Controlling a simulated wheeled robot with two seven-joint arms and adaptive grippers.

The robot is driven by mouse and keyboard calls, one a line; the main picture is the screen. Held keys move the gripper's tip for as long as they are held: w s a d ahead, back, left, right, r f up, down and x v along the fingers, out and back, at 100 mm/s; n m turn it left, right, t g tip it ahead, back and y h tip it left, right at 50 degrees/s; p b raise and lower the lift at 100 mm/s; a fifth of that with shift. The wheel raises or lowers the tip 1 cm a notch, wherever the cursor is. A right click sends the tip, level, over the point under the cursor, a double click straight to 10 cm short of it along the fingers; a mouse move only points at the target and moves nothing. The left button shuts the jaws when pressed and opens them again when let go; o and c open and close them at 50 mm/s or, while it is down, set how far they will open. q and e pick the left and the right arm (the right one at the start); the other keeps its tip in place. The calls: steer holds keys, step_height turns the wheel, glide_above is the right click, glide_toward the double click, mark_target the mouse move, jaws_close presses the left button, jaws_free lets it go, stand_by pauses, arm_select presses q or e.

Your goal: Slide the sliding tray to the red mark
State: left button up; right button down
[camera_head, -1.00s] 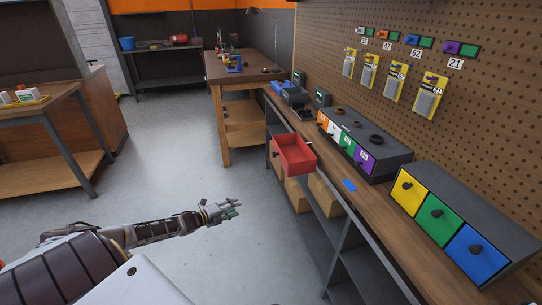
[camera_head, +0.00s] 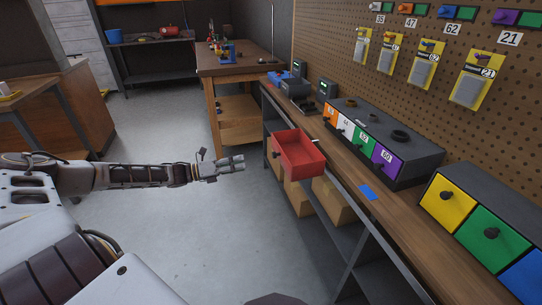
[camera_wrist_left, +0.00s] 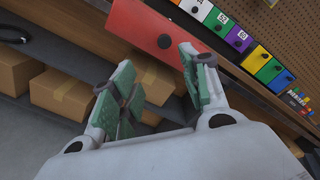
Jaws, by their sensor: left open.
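The sliding tray is a red open box (camera_head: 298,152) at the front edge of the long workbench, sticking out over the aisle. Its front with a dark round knob faces my left gripper. My left gripper (camera_head: 240,163) is to the left of the tray, apart from it and empty. In the left wrist view the open fingers (camera_wrist_left: 160,85) point at the red tray front (camera_wrist_left: 146,30), whose knob lies ahead of them. I cannot make out a red mark for certain. My right gripper is not in view.
A blue patch (camera_head: 369,193) lies on the bench top, right of the tray. A drawer unit with coloured fronts (camera_head: 410,150) stands behind it. Cardboard boxes (camera_head: 335,200) sit on the shelf below. The floor (camera_head: 200,240) left of the bench is clear.

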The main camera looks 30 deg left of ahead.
arm_select(q)
steer(key=shift+d+r+m+h, duration=0.1)
steer(key=shift+r+m+h, duration=0.2)
steer(key=shift+r+m, duration=0.15)
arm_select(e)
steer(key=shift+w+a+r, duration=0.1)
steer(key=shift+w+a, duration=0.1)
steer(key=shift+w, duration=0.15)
arm_select(q)
steer(key=shift+w, duration=0.1)
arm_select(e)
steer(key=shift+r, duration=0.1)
arm_select(q)
steer(key=b, duration=0.3)
glide_toward(273, 156)
steer(key=shift+w, duration=1.1)
steer(key=shift+s+d+f+b+x, duration=0.1)
steer(key=shift+x, duration=1.35)
steer(key=shift+s+d+f+b+x, duration=0.1)
steer(key=shift+x, duration=1.3)
steer(key=shift+d+f+b+x, duration=0.1)
steer(key=shift+x, duration=1.35)
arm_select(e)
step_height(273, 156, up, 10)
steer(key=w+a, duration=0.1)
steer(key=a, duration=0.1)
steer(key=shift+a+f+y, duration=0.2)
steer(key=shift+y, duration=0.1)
